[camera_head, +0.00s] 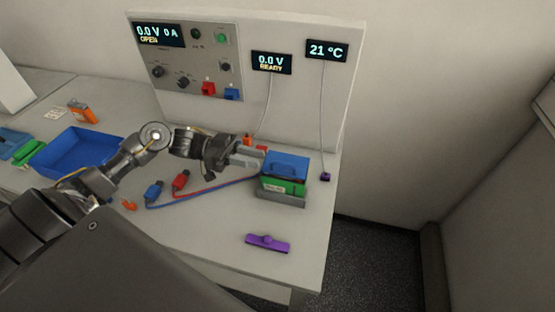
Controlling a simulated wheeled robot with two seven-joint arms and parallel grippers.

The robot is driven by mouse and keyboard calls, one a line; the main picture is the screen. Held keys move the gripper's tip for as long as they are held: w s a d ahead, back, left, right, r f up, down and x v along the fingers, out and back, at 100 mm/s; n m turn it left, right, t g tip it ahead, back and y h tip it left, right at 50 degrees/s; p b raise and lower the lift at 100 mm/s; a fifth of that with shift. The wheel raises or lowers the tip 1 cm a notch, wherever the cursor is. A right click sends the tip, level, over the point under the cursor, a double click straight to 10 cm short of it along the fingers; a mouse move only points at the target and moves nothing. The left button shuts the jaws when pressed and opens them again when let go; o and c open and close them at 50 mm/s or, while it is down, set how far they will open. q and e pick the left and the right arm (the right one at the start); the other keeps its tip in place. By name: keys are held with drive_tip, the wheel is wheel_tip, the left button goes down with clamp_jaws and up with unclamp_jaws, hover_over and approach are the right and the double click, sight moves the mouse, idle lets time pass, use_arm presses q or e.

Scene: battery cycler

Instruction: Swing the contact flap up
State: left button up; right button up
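My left gripper (254,158) reaches in from the left, its pale fingers pointing right at the left side of a battery stack. The stack has a blue upper part (286,165) with a dark handle-like loop and a green lower part (284,186). It sits in a grey holder (282,198) near the table's right edge. Small orange-red parts (248,140) show just behind the gripper. I cannot clearly single out the contact flap; the gripper hides part of that area. The finger gap and any contact are too small to tell. My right gripper is not in view.
A panel (190,95) with displays and knobs stands behind. Red (180,181) and blue (153,193) plugs with cables lie left of the holder. A purple handle-shaped piece (267,243) lies in front. A blue tray (72,152) is left. The table front is mostly clear.

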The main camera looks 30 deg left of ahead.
sight(277, 163)
use_arm(q)
drive_tip(key=p+x, duration=0.1)
drive_tip(key=x, duration=0.4)
drive_tip(key=shift+d+r+p, duration=0.15)
drive_tip(key=shift+d+p, duration=0.2)
drive_tip(key=shift+d, duration=0.05)
drive_tip(key=shift+w+d, duration=0.25)
drive_tip(key=shift+d, duration=0.35)
clamp_jaws()
